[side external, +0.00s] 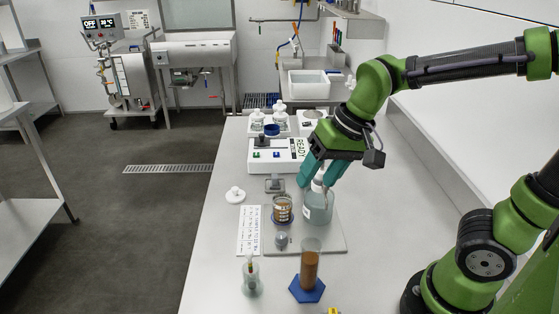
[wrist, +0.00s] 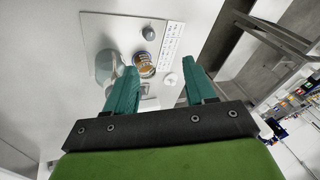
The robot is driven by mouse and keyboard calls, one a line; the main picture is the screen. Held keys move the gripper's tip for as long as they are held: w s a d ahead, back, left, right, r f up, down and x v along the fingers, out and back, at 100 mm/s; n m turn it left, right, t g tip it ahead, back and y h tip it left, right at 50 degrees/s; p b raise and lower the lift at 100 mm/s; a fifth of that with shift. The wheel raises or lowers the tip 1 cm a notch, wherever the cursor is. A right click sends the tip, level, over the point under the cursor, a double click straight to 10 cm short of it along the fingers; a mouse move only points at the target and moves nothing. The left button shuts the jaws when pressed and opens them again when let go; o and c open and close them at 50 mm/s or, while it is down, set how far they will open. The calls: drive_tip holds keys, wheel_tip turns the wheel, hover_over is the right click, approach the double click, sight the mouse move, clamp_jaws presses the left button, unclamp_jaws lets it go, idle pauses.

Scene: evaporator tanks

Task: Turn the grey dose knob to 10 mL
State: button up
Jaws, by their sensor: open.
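A small grey rounded piece (side external: 281,240), which may be the grey dose knob, sits on the front of a grey plate (side external: 330,243); it also shows in the wrist view (wrist: 148,33). I cannot read any dose setting. A clear bottle (side external: 318,211) of grey-blue liquid stands on the plate, with a glass of amber liquid (side external: 283,211) to its left. My gripper (side external: 320,178) points down, its teal fingers apart near the bottle's top. In the wrist view the open fingers (wrist: 162,61) partly overlap the bottle. I see nothing held.
A brown-filled cylinder on a blue foot (side external: 308,272) and a small clear vessel (side external: 251,276) stand in front. A printed card (side external: 249,231) and white lid (side external: 235,195) lie left. Behind are a white instrument reading READY (side external: 276,155) and white bottles (side external: 280,118).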

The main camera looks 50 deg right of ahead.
sight(281, 235)
drive_tip(key=w+a+f+m+g+h, duration=0.2)
drive_tip(key=w+f+m+g+h, duration=0.15)
drive_tip(key=w+m, duration=0.6)
drive_tip(key=shift+m+g+y, duration=0.25)
drive_tip(key=shift+g+y, duration=0.1)
drive_tip(key=shift+y, duration=0.1)
drive_tip(key=f, duration=1.1)
drive_tip(key=s+f, duration=0.1)
drive_tip(key=f, duration=0.4)
drive_tip(key=shift+d+f, duration=0.35)
drive_tip(key=shift+c, duration=0.3)
clamp_jaws()
